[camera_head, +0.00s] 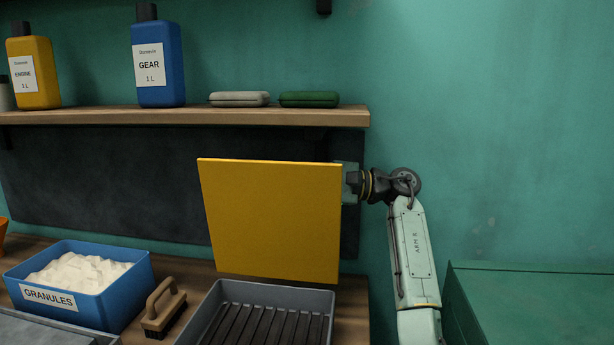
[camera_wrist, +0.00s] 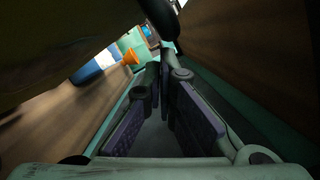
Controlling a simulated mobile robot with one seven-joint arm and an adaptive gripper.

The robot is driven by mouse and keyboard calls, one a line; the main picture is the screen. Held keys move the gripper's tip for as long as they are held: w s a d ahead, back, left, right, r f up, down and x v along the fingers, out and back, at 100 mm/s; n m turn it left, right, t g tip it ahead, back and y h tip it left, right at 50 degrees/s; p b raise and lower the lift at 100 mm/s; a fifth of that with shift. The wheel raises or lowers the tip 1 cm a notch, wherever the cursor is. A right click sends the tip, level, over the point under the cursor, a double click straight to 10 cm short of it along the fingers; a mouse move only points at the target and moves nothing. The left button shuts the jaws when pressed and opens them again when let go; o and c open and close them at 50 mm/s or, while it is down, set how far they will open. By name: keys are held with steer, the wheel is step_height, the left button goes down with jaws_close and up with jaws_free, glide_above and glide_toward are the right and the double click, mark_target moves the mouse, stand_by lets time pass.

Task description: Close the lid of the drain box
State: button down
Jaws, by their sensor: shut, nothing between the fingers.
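The drain box (camera_head: 327,297) is a grey tray with dark slats at the bottom centre of the head view. Its yellow lid (camera_head: 270,220) stands upright, raised at the back of the box. In the head view my arm comes up at the right of the lid, and my gripper reaches left behind it, hidden by the panel. In the wrist view my gripper (camera_wrist: 166,52) is shut and empty. A dark surface (camera_wrist: 45,45) close at its upper left looks like the lid's back; I cannot tell whether they touch.
A blue granules bin (camera_head: 130,285) and a brush (camera_head: 163,308) are left of the box. Above, a wooden shelf (camera_head: 200,117) holds bottles and two small cases. A green cabinet (camera_head: 540,300) stands right. An orange funnel (camera_wrist: 131,57) shows ahead in the wrist view.

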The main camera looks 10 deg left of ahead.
steer(key=shift+a, duration=0.3)
steer(key=shift+s, duration=0.15)
